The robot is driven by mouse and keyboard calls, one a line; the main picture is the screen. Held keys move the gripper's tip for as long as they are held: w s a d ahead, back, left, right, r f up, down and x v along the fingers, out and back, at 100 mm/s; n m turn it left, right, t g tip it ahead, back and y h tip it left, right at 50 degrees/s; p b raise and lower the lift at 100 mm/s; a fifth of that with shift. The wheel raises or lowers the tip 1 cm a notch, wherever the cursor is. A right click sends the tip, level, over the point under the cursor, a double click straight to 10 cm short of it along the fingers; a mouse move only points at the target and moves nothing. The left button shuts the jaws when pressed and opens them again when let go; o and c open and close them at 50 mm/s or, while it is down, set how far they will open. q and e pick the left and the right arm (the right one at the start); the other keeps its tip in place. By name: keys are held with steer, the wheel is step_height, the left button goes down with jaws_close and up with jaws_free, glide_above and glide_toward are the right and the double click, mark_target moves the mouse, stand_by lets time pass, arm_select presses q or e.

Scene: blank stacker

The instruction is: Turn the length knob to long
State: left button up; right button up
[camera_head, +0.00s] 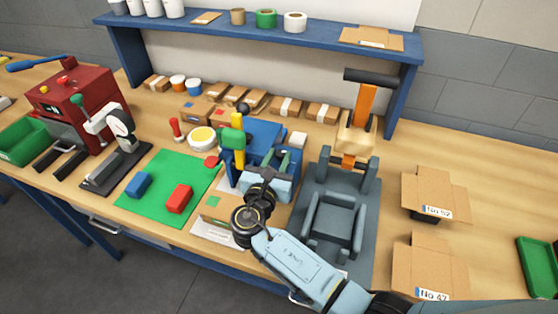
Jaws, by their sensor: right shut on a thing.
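The blank stacker is a blue machine (262,136) at the middle of the bench, with a yellow upright (238,150), a green part and a black ball on top. My right gripper (268,172) is at its front, reached by my light-blue arm from the lower right. It is shut on a small part there that appears to be the length knob. The gripper hides this part, so its setting and markings cannot be read. My left gripper is not in view.
A grey press (336,220) with an orange handle stands close to the right of my gripper. A green mat (160,205) with a blue block (138,185) and a red block (179,198) lies left. Cardboard boxes (430,265) stand at right. A blue shelf (230,36) spans the back.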

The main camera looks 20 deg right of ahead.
steer(key=shift+h, duration=0.3)
steer(key=o, duration=0.9)
steer(key=shift+o, duration=0.2)
steer(key=shift+a, duration=0.1)
